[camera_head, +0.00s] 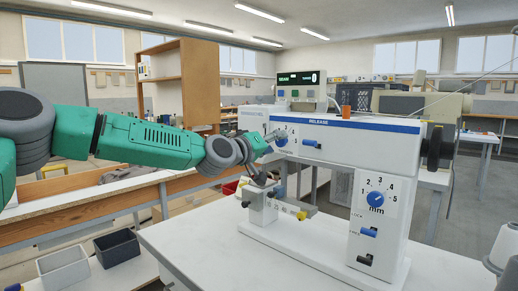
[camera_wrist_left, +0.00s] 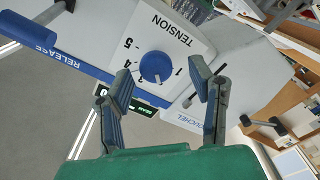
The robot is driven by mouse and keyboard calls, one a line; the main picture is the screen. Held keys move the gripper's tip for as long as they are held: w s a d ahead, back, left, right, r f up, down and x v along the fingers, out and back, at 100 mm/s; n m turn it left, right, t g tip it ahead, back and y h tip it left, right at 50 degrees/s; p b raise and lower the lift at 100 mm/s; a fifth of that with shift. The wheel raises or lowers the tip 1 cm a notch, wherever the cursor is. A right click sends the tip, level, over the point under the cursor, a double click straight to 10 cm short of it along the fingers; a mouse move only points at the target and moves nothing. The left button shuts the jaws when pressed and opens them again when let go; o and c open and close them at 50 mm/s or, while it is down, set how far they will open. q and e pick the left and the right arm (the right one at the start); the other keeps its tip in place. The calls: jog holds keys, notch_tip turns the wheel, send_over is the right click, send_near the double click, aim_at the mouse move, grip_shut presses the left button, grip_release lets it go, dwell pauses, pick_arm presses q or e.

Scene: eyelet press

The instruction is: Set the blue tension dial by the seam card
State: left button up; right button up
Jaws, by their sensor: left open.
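The blue tension dial (camera_wrist_left: 156,66) sits on a white plate marked TENSION in the left wrist view. Its pale pointer mark faces the bottom of that picture; some numbers around it are hidden by my fingers. The dial also shows small in the head view (camera_head: 281,138). My left gripper (camera_wrist_left: 161,76) is open, with one finger on each side of the dial in the picture; whether they touch it I cannot tell. In the head view the left gripper (camera_head: 270,160) is at the machine's left end. I cannot make out a seam card. My right gripper is not in view.
The white machine (camera_head: 330,140) stands on a white table (camera_head: 200,240). A display (camera_head: 300,78) reads SEAM and 0. A second blue dial (camera_head: 376,198) is marked mm. A blue RELEASE lever (camera_wrist_left: 55,62) is near the tension dial. Two bins (camera_head: 62,267) are at lower left.

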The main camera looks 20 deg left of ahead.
pick_arm(q)
jog(key=v, duration=0.9)
jog(key=shift+s+a, duration=0.2)
jog(key=shift+a, duration=0.05)
